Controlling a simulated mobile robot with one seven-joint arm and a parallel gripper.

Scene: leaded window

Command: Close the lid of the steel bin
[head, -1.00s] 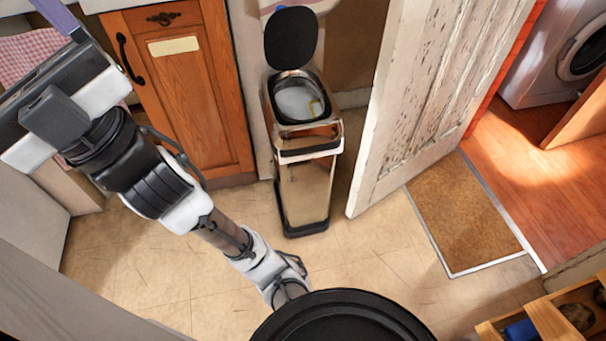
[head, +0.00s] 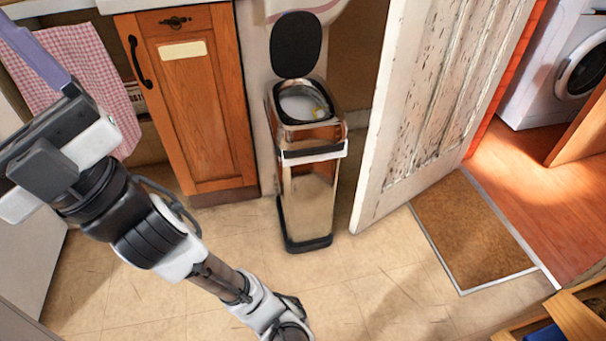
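The steel bin (head: 308,195) stands upright on the floor at the upper middle of the head view. Its dark lid (head: 296,45) is raised, nearly upright at the back of the bin. The open top shows a pale liner inside (head: 300,105) with a small yellowish patch. My gripper (head: 35,57) is at the upper left, far to the left of the bin and touching neither bin nor lid. Only one purple-grey finger shows clearly, so its opening cannot be judged.
A wooden cabinet (head: 203,110) stands left of the bin, with a checked towel (head: 72,75) beyond it. A worn white door (head: 425,110) stands ajar close on the right. A brown doormat (head: 470,230) lies beyond it. Tiled floor (head: 375,290) in front of the bin is clear.

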